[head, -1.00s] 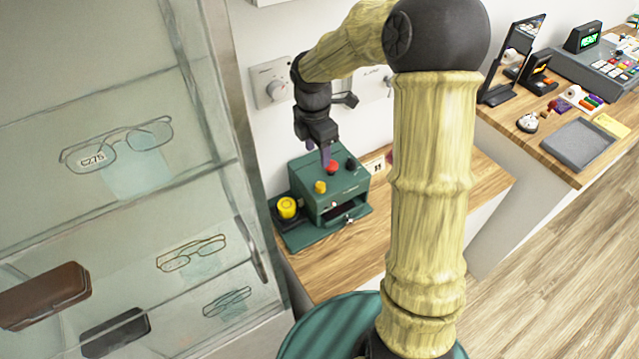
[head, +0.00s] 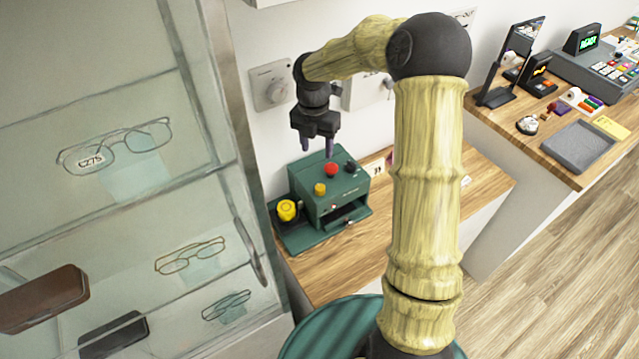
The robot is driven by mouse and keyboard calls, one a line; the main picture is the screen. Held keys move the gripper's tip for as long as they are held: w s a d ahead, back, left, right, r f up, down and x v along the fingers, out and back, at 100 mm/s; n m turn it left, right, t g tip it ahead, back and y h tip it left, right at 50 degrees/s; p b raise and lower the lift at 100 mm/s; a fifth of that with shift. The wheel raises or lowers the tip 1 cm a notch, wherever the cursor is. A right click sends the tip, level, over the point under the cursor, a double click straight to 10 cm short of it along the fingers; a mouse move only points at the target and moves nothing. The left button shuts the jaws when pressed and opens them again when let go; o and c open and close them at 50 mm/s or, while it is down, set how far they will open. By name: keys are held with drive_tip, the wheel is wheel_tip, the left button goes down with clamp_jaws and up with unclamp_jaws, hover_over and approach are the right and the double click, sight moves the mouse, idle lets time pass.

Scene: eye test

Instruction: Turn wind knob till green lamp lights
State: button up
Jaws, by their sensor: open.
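A green machine (head: 341,190) stands on the wooden counter against the wall. I cannot tell which is the wind knob, as the labels are too small. I see no lit green lamp on the machine. My gripper (head: 317,147) hangs fingers down, open and empty, above the machine's back, apart from the red button.
A glass cabinet with eyeglasses (head: 120,140) stands close on the left. A second counter at right holds a grey tray (head: 577,147) and a register with a green display (head: 588,42).

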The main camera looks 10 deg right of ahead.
sight(320, 187)
drive_tip(key=f, duration=0.5)
drive_tip(key=f+p, duration=0.1)
drive_tip(key=f, duration=0.4)
drive_tip(key=f+p, duration=0.1)
drive_tip(key=f, duration=0.4)
drive_tip(key=shift+s+d, duration=0.25)
drive_tip(key=shift+d, duration=0.05)
drive_tip(key=c, duration=1)
